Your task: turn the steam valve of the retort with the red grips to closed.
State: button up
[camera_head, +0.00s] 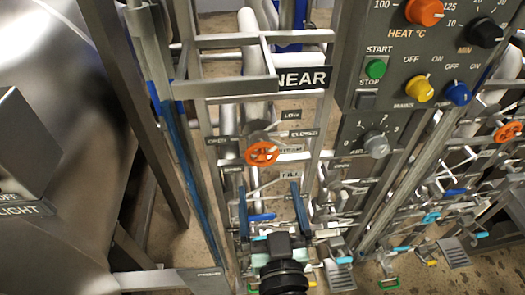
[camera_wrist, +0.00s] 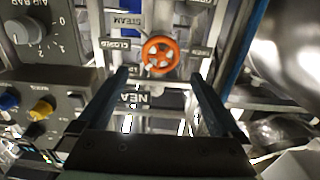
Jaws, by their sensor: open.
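An orange handwheel (camera_head: 262,153) sits on the near frame, between an OPEN plate (camera_head: 217,140) on its left and a CLOSED plate (camera_head: 302,133) on its right. A STEAM plate (camera_head: 290,149) is beside it. The wheel also shows in the wrist view (camera_wrist: 159,55), which is upside down, with a pale mark at its lower left rim. My gripper (camera_head: 268,187) is open and empty, below the wheel in the head view. In the wrist view its fingertips (camera_wrist: 159,74) straddle the wheel's line, apart from it. I cannot make out red grips.
A NEAR sign (camera_head: 302,78) and metal rails stand above the wheel. A control panel (camera_head: 390,70) with knobs is at the right. A second orange wheel (camera_head: 508,132) is farther right. Pipes and small coloured levers crowd the lower area. A steel vessel (camera_head: 50,130) fills the left.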

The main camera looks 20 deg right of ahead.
aim_at(263, 159)
jog(key=p+x, duration=0.2)
jog(key=x, duration=0.8)
jog(key=shift+f, duration=0.1)
jog(key=c, duration=1.1)
jog(key=shift+c, duration=0.2)
jog(key=shift+m, duration=0.4)
jog(key=m+p, duration=0.1)
jog(key=m, duration=0.2)
jog(key=shift+m, duration=0.3)
jog(key=shift+m+p, duration=0.7)
jog(key=shift+m, duration=1.5)
